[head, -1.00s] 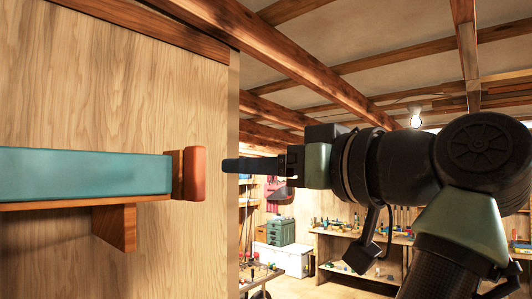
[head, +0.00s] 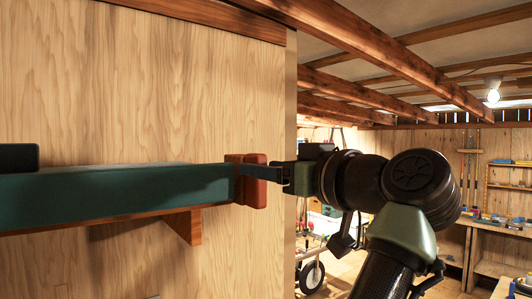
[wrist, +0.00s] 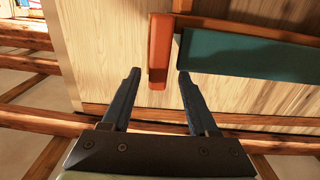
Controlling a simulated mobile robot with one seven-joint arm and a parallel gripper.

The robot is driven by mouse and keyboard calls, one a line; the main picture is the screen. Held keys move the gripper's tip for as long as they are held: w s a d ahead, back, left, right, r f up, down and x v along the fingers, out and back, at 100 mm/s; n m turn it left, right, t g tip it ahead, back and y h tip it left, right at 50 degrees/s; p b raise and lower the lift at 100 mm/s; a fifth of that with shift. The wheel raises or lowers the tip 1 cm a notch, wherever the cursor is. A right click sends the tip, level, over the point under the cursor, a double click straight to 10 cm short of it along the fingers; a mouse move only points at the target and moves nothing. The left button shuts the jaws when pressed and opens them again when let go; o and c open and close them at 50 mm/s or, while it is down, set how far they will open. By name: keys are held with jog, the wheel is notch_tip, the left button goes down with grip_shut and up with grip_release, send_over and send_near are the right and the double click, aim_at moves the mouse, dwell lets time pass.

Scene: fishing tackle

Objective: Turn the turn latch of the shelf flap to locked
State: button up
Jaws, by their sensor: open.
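The orange-red turn latch (head: 262,198) is a short block at the right end of the teal shelf flap (head: 110,195), with a brown wooden piece just behind it. In the wrist view the latch (wrist: 159,60) reaches down between my two fingertips, and the teal flap (wrist: 225,62) lies to its right. My gripper (wrist: 158,74) is open, with one finger on each side of the latch's end. In the head view my gripper (head: 247,170) overlaps the latch from the right and hides part of it. I cannot tell whether the fingers touch it.
A plain wooden wall panel (head: 160,80) stands behind the flap. A wooden bracket (head: 185,226) shows below it, and a black object (head: 18,157) is on the left. A workbench (head: 495,235) stands far back on the right, past open floor.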

aim_at(255, 186)
jog(key=shift+w+f, duration=0.15)
jog(key=shift+w, duration=0.15)
grip_shut()
jog(key=shift+s+n+b, duration=0.1)
jog(key=shift+n+b, duration=0.2)
jog(key=shift+b, duration=0.1)
jog(key=shift+s+a+f+n+b, duration=0.3)
jog(key=shift+n+b, duration=1.3)
jog(key=shift+n, duration=1.3)
jog(key=shift+s+a+f+n+b, duration=0.1)
jog(key=shift+a+f+n+b, duration=0.3)
jog(key=shift+n+b, duration=1.85)
jog(key=shift+s+a+f+n+b, duration=0.35)
jog(key=shift+n+b, duration=0.6)
jog(key=shift+n, duration=2.6)
jog(key=shift+w+d+f, duration=0.1)
jog(key=shift+w, duration=0.05)
